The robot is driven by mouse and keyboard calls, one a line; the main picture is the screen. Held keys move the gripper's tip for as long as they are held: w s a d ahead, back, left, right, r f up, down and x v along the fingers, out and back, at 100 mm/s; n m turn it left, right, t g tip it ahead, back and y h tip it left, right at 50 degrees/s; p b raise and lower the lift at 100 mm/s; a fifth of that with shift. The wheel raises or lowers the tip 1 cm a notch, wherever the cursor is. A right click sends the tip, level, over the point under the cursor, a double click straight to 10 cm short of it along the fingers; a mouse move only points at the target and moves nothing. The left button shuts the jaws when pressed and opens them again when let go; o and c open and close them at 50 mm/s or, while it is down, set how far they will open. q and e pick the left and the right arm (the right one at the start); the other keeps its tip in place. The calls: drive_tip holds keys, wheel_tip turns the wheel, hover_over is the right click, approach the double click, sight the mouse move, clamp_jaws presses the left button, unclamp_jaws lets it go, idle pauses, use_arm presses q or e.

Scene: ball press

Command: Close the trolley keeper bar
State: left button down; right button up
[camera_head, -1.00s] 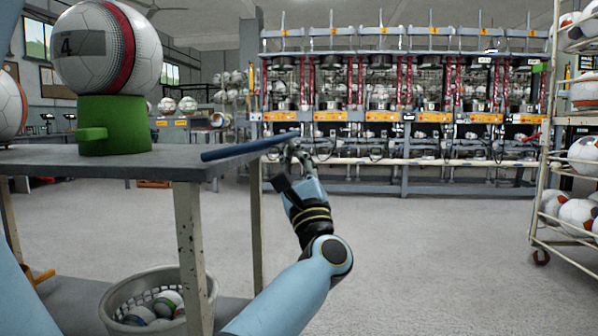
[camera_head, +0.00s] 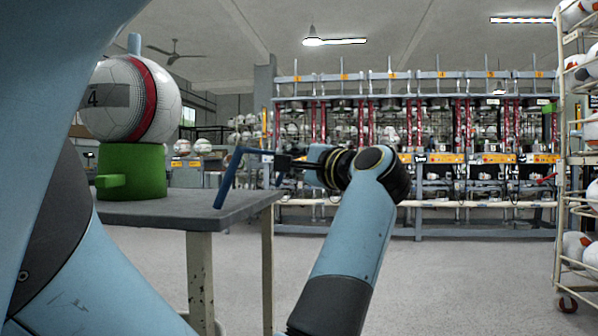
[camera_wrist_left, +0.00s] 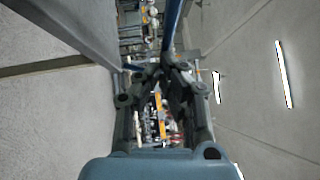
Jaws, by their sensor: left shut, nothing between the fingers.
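The blue bar (camera_head: 228,178) stands tilted at the right end of the grey table (camera_head: 150,212). Its upper end bends right toward my left gripper. My left gripper (camera_head: 278,160) is at that bent end, in the middle of the head view, with its fingers shut and nothing held. In the left wrist view the bar (camera_wrist_left: 172,30) runs up just beyond the fingertips (camera_wrist_left: 165,72). I cannot tell whether the fingers touch it. How the bar is mounted is not clear. My right gripper is not in view.
A white and red ball (camera_head: 118,100) sits on a green stand (camera_head: 132,170) on the table. A ball rack on wheels (camera_head: 562,240) stands at the right. A long row of ball machines (camera_head: 410,150) is at the back. The floor between is clear.

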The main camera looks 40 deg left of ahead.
use_arm(q)
drive_tip(key=shift+s+a+r+n+h, duration=0.4)
drive_tip(key=shift+a+r+n+h, duration=0.15)
drive_tip(key=shift+a, duration=0.15)
drive_tip(key=shift+s+a+r+n+h, duration=0.4)
drive_tip(key=shift+a+r+n+h, duration=0.15)
drive_tip(key=shift+a, duration=0.1)
